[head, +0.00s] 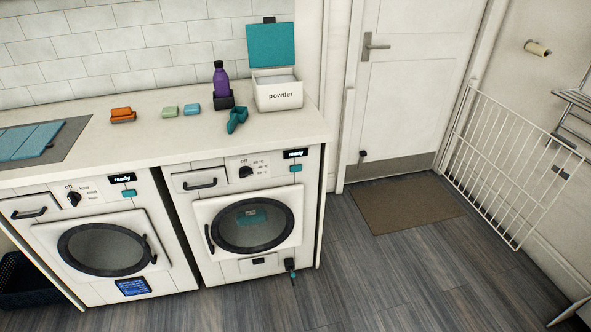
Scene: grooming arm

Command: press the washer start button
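Two white front-loading machines stand side by side under the counter. The right machine (245,262) has a dial (246,172) with what look like temperature marks, a display (295,154) reading "ready" and a small teal button (296,168) below it. The left machine (120,287) has a dial (74,199), a "ready" display (122,178) and a teal button (129,193). No clear label tells me which is the washer. Both round doors look shut. A teal shape (251,214) shows in the right machine's door glass. Neither of my grippers is in view.
The counter (180,138) holds an open powder box (278,93), a purple bottle (221,80), a teal scoop (237,119) and small colored blocks. A dark basket (25,285) stands at lower left. A white gate (512,165) stands at right.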

